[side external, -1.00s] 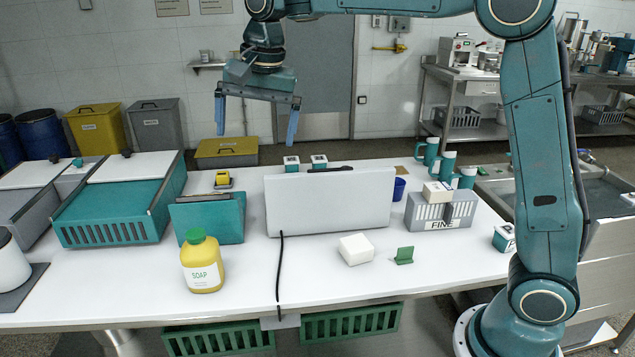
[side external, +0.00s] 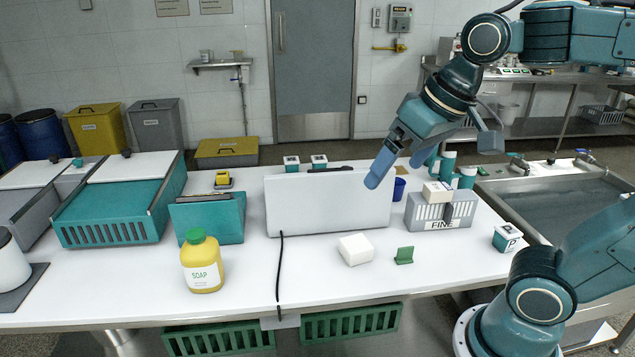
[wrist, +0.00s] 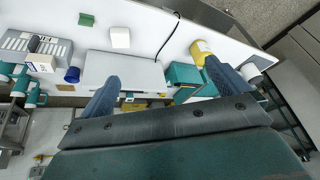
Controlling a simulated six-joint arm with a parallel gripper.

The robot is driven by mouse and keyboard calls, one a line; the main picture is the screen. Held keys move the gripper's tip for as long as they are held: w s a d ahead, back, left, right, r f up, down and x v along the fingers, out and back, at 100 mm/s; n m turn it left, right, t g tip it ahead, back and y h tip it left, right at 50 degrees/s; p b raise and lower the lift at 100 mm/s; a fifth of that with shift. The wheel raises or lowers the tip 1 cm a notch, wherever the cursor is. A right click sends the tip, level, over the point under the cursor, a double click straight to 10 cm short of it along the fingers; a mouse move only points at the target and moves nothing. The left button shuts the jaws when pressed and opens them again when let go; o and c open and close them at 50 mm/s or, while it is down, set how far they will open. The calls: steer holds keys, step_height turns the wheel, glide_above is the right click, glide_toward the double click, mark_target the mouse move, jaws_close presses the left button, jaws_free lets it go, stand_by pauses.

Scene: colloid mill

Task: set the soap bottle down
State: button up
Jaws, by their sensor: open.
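The soap bottle (side external: 203,265) is yellow with a green cap and a white SOAP label. It stands upright on the white table (side external: 330,280) at the front left, with nothing gripping it. In the wrist view the bottle (wrist: 201,50) shows at the upper right, partly behind a finger. My gripper (side external: 432,160) is open and empty. It is high above the right rear of the table, well to the right of the bottle. In the wrist view its two blue fingers are spread apart.
A grey box (side external: 330,205) stands mid-table, with a black cable. A teal clipboard-like item (side external: 212,220) stands behind the bottle. A white block (side external: 356,249), a green bracket (side external: 404,256) and a grey FINE holder (side external: 425,215) are to the right.

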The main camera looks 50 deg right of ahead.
steer(key=s+f+n, duration=0.2)
steer(key=s+f, duration=0.2)
steer(key=s, duration=0.1)
steer(key=shift+s+d+t, duration=0.15)
steer(key=shift+d+t, duration=0.15)
